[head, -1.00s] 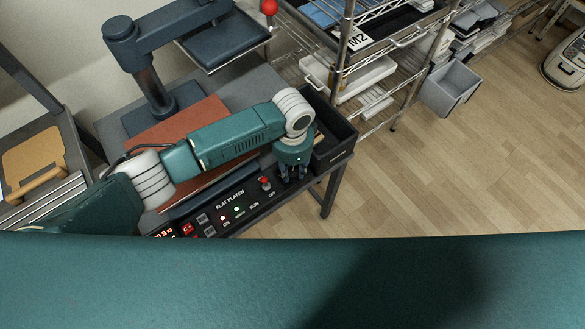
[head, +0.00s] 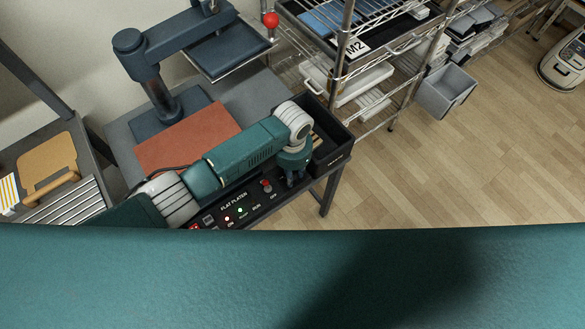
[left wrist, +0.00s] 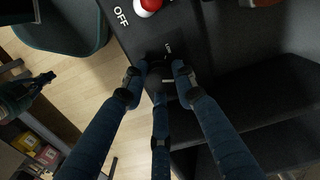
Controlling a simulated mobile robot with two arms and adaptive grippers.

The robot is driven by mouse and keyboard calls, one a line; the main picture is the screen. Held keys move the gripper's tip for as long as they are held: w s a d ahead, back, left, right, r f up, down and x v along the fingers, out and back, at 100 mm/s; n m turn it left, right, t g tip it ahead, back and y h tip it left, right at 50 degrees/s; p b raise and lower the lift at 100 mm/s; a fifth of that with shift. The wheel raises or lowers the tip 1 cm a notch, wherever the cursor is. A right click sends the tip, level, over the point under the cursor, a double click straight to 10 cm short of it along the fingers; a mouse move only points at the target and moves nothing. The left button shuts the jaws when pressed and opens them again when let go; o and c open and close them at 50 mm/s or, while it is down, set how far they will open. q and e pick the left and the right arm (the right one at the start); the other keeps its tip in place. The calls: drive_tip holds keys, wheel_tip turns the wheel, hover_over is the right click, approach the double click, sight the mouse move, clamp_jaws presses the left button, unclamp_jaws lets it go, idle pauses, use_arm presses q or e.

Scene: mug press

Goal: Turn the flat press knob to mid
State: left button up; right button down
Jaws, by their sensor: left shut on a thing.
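The flat press (head: 160,90) stands at the left in the head view, with a red-brown pad on its bed. Its black front panel (head: 240,208) reads FLAT PLATEN. My left gripper (head: 293,180) is at the right end of this panel. In the left wrist view its fingers (left wrist: 157,78) are closed around the dark knob (left wrist: 165,81), which has a short light mark. The fingers and dark surfaces hide most of the knob, so its setting cannot be read. A teal arm end with a dark gripper, seemingly my right gripper (left wrist: 40,82), shows at the left edge.
A red-topped switch (left wrist: 149,5) marked OFF sits beside the knob. A black bin (head: 330,135) adjoins the panel's right end. A wire shelf (head: 375,60) stands behind it.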

use_arm(q)
drive_tip(key=n+p, duration=0.1)
drive_tip(key=n, duration=0.1)
drive_tip(key=shift+r+n+p, duration=0.15)
drive_tip(key=shift+n+p, duration=0.15)
drive_tip(key=shift+p, duration=0.05)
drive_tip(key=shift+n, duration=0.5)
drive_tip(key=shift+w+p, duration=0.1)
drive_tip(key=shift+p, duration=0.2)
drive_tip(key=o, duration=1.2)
drive_tip(key=shift+c, duration=0.2)
wheel_tip(320, 180, up, 12)
